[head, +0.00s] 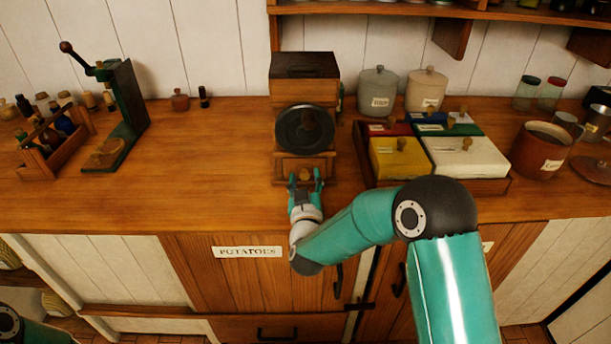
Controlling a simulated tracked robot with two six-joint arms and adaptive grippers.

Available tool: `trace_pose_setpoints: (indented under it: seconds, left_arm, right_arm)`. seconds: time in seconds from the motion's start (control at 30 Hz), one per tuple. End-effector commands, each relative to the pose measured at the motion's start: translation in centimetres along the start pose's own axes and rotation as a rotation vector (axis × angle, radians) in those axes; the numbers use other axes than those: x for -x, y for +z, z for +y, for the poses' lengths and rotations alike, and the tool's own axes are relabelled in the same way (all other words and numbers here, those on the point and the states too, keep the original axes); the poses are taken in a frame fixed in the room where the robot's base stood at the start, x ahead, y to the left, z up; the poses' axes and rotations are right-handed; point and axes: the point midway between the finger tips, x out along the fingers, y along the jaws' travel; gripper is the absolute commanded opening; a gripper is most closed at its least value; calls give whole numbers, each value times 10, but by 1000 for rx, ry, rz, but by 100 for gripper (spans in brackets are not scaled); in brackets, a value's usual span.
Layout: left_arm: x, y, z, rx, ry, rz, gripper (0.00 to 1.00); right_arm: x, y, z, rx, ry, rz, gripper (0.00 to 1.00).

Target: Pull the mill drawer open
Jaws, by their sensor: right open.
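The mill (304,97) is a wooden box with a dark round wheel on its front, standing on the counter at the middle of the head view. Its drawer (288,164) is low on the front, with a small round knob (305,174). The drawer looks closed. My right gripper (305,178) is open at the drawer front, with one finger on each side of the knob. I cannot tell whether the fingers touch the knob. My left gripper is out of view.
A divided tray (489,187) with coloured lidded boxes stands close to the right of the mill. A bottle rack (47,147) and a green lever press (126,110) stand at the left. The counter (205,165) is clear left of the mill. A shelf (390,9) overhangs the back right.

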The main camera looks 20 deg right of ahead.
Motion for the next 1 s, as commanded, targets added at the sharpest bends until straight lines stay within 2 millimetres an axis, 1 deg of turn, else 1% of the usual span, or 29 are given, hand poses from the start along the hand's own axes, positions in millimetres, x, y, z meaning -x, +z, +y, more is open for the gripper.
trace_pose_setpoints:
  seconds: [0.1, 0.33, 0.37, 0.6, 0.67, 1.0]
  left_arm:
    - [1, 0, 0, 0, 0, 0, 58]
    - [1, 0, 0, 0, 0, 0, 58]
    - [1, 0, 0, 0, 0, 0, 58]
    - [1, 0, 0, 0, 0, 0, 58]
    - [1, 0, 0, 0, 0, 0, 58]
    - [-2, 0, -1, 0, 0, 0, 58]
  right_arm:
    - [-4, 0, 0, 1, -1, 0, 51]
    - [-5, 0, -1, 1, -1, 0, 51]
    - [-5, 0, -1, 0, -1, 1, 50]
    - [-4, 0, -1, 0, -2, 1, 10]
    - [-4, 0, -1, 0, -2, 1, 0]
    - [-2, 1, -2, 0, -4, 1, 0]
